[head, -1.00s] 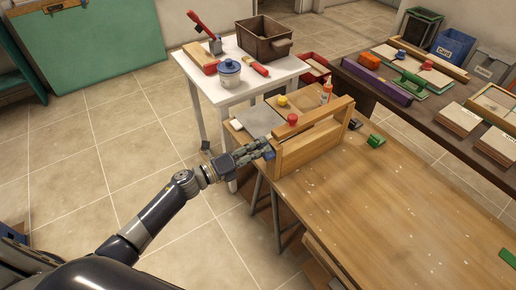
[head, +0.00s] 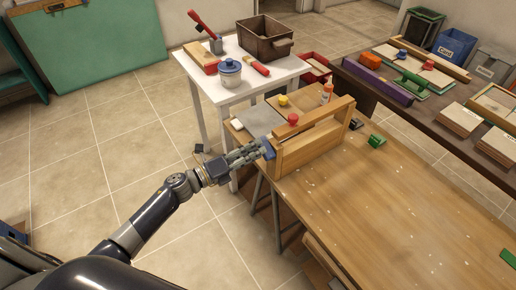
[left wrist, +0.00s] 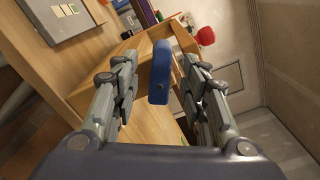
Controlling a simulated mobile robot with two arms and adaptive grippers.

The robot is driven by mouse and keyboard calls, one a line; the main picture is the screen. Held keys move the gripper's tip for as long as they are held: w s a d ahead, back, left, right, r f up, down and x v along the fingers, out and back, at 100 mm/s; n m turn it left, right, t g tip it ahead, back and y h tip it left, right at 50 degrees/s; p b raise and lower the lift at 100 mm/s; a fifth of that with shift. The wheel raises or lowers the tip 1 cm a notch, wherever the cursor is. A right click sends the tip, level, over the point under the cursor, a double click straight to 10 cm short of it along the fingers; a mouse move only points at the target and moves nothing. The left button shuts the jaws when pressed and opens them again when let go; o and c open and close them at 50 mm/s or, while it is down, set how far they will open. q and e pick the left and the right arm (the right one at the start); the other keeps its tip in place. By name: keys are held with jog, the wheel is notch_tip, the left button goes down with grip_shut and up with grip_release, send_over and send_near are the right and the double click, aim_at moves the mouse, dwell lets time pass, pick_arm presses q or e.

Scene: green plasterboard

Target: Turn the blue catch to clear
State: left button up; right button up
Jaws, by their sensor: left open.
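The blue catch (head: 268,149) is on the near left end of the wooden box-like frame (head: 312,143) at the workbench's far left corner. In the left wrist view, the blue catch (left wrist: 160,78) stands lengthwise up the picture, between the two fingers. My left gripper (head: 257,151) is open and reaches the catch from the left. It also shows in the left wrist view (left wrist: 159,88), with a gap visible on each side of the catch. My right gripper is in neither view.
A white table (head: 215,86) with tools stands beyond. The workbench's middle (head: 390,215) is mostly clear.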

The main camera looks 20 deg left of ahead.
pick_arm(q)
jog(key=v, duration=1)
jog(key=shift+w, duration=0.1)
jog(key=s+a+f+n+y, duration=0.1)
jog(key=a+f+n+y, duration=0.15)
jog(key=f+n, duration=0.4)
jog(key=s+a+f+n+y, duration=0.15)
jog(key=f+n+y, duration=0.25)
jog(key=f, duration=0.5)
jog(key=s+a+f+n+g+y, duration=0.15)
jog(key=s+f+n, duration=0.25)
jog(key=f, duration=0.4)
jog(key=s+a+f+n+g+y, duration=0.1)
jog(key=s+f+n+g+y, duration=0.1)
jog(key=s+f+n, duration=0.45)
jog(key=s+d+f+n+g, duration=0.2)
jog(key=s+f, duration=0.4)
jog(key=s, duration=0.3)
jog(key=s+d+f+n+g, duration=0.3)
jog(key=s+f, duration=0.3)
jog(key=s, duration=0.4)
jog(key=s+d+f+n+g+y, duration=0.1)
jog(key=s+d+f+n+g, duration=0.2)
jog(key=s+f, duration=0.4)
jog(key=s+d+g, duration=0.1)
jog(key=s, duration=0.2)
jog(key=shift+g, duration=0.35)
